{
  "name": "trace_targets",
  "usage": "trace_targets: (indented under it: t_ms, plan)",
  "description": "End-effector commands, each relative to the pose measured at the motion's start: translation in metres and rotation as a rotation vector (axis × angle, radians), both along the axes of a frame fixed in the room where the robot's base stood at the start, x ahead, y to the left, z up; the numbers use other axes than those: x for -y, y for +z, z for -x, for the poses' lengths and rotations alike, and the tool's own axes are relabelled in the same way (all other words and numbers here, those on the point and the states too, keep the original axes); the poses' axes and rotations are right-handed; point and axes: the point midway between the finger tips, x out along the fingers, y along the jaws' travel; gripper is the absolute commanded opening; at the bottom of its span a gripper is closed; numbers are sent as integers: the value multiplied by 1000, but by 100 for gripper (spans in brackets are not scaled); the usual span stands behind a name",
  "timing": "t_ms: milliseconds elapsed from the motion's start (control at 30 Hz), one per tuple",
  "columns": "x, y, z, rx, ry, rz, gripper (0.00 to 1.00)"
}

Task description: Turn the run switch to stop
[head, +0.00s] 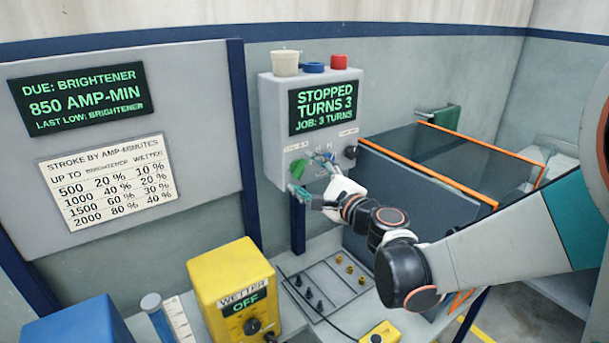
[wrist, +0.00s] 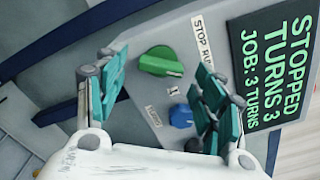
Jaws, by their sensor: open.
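The grey control box (head: 275,125) carries a screen (head: 323,107) reading STOPPED, TURNS 3, JOB: 3 TURNS. A green knob (wrist: 160,62) on its panel has a STOP RUN label (wrist: 201,40) beside it in the wrist view; the knob also shows in the head view (head: 298,169). A blue knob (wrist: 181,117) sits close to it, near a TURNS label (wrist: 152,115). My gripper (wrist: 160,92) is open and empty in front of the panel, its teal fingers apart on either side of the knobs. I cannot tell if a finger touches either knob. The green knob's exact setting is unclear.
A white cup (head: 285,63), a blue ring (head: 313,68) and a red object (head: 339,62) stand on the box. A black knob (head: 350,152) is at its right. Below are a yellow WETTER unit (head: 215,290) and a peg plate. A tank (head: 415,195) lies right of the box.

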Motion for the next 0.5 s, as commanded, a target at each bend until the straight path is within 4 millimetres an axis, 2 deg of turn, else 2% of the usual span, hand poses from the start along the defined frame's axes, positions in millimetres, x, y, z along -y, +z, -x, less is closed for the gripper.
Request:
trace_targets:
  t_ms: [200, 500]
  plan:
    - [-10, 0, -15, 0, -1, 0, 63]
    - [-11, 0, -17, 0, -1, 0, 63]
